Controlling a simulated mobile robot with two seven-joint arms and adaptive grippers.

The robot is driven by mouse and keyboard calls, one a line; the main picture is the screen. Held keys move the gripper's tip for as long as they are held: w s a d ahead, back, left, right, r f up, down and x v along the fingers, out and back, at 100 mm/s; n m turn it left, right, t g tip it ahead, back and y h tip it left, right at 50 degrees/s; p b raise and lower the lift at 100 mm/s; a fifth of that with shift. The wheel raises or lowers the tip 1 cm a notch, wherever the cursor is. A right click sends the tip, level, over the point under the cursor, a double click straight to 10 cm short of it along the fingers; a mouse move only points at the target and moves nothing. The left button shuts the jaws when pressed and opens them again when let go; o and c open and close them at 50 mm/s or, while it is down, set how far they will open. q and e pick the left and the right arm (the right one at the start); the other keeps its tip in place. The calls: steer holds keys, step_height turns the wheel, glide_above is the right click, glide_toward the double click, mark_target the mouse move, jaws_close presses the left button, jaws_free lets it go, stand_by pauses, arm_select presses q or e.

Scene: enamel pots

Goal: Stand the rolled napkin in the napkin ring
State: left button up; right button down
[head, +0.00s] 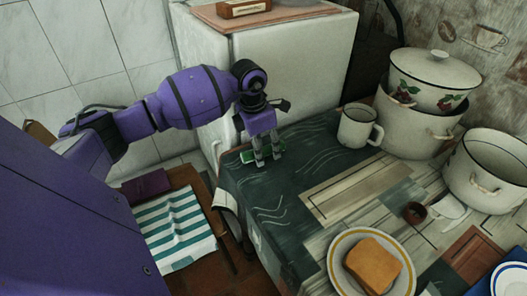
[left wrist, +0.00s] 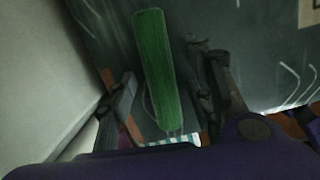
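The rolled napkin is a green roll (left wrist: 157,70) lying flat on the dark patterned table top in the left wrist view. In the head view a bit of the green roll (head: 247,157) shows at the table's far left corner, mostly behind my fingers. My left gripper (head: 267,160) points down over it. In the left wrist view its fingers (left wrist: 170,95) are apart, one on each side of the roll, with gaps visible. A small dark brown ring-like piece (head: 414,212), probably the napkin ring, stands on the table further right. My right gripper is not in view.
A white enamel mug (head: 356,127) stands right of my left gripper. Enamel pots (head: 415,125) stand at the back right, another pot (head: 487,172) at the right. A plate (head: 341,284) with bread is at the front. A white fridge-like box (head: 290,65) rises close behind the gripper.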

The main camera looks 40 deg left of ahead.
arm_select(q)
steer(key=c, duration=1)
steer(key=shift+r, duration=0.1)
